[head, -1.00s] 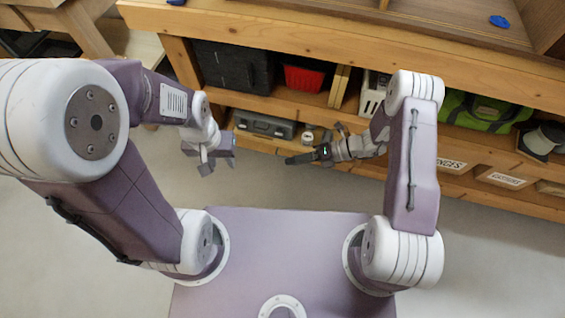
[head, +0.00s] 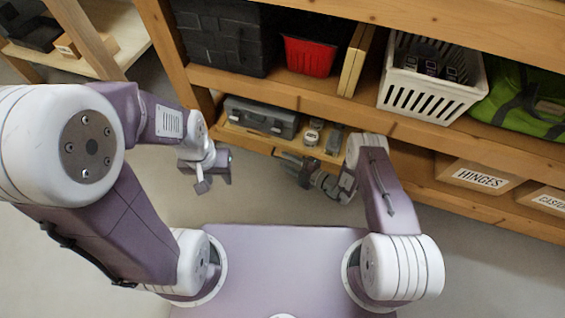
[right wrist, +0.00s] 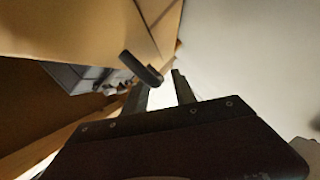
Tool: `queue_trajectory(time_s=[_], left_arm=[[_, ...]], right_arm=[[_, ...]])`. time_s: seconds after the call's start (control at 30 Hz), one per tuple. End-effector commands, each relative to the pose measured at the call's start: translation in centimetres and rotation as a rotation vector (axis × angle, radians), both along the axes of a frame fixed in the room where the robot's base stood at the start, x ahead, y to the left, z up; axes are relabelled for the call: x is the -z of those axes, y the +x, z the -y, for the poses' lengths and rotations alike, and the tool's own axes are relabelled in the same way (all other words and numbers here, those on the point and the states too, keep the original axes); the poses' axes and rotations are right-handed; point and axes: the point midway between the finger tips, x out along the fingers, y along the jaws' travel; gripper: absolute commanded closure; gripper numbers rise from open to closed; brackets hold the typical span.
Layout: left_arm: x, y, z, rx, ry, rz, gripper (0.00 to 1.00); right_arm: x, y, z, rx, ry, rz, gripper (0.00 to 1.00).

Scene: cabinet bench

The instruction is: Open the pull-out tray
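The pull-out tray (head: 252,142) is a wooden tray low in the cabinet bench, bearing a grey case and small items. In the right wrist view its wooden front (right wrist: 95,25) carries a dark bar handle (right wrist: 140,68). My right gripper (head: 288,160) is at the tray's front. In the right wrist view it (right wrist: 160,80) is open, its two fingers apart, with the handle's near end at the fingertips. I cannot tell whether they touch. My left gripper (head: 214,180) hangs left of the tray, apart from it, with spread fingers and nothing between them.
The shelf above holds a black crate (head: 220,40), a red bin (head: 308,55) and a white basket (head: 425,95). A grey case (head: 260,117) lies on the tray. A box labelled HINGES (head: 480,177) stands to the right. The floor before the tray is clear.

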Motion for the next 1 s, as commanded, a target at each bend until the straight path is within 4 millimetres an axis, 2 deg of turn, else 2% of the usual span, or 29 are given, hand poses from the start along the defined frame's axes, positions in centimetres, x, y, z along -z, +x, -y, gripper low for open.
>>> queue_trajectory(time_s=[0.03, 0.1, 0.43, 0.47, 0.5, 0.57, 1.0], left_arm=[[1.0, 0.0, 0.0, 0.0, 0.0, 0.0, 0.64], [1.4, 0.0, 0.0, 0.0, 0.0, 0.0, 0.64], [1.4, 0.0, 0.0, 0.0, 0.0, 0.0, 0.64], [1.4, 0.0, 0.0, 0.0, 0.0, 0.0, 0.64], [1.4, 0.0, 0.0, 0.0, 0.0, 0.0, 0.64], [1.4, 0.0, 0.0, 0.0, 0.0, 0.0, 0.64], [1.5, 0.0, 0.0, 0.0, 0.0, 0.0, 0.64]], right_arm=[[0.7, 0.4, -0.7, -0.004, -0.001, 0.002, 0.67], [0.7, 0.9, -1.3, -0.004, -0.001, 0.001, 0.67], [0.4, 1.3, -1.8, -0.001, -0.001, -0.001, 0.67], [0.5, 1.3, -1.8, -0.001, -0.001, -0.001, 0.73], [0.5, 1.3, -1.8, -0.001, -0.001, -0.001, 0.84], [0.5, 1.3, -1.8, -0.001, -0.001, -0.001, 1.0], [0.5, 1.3, -1.8, -0.001, -0.001, -0.001, 1.0]])
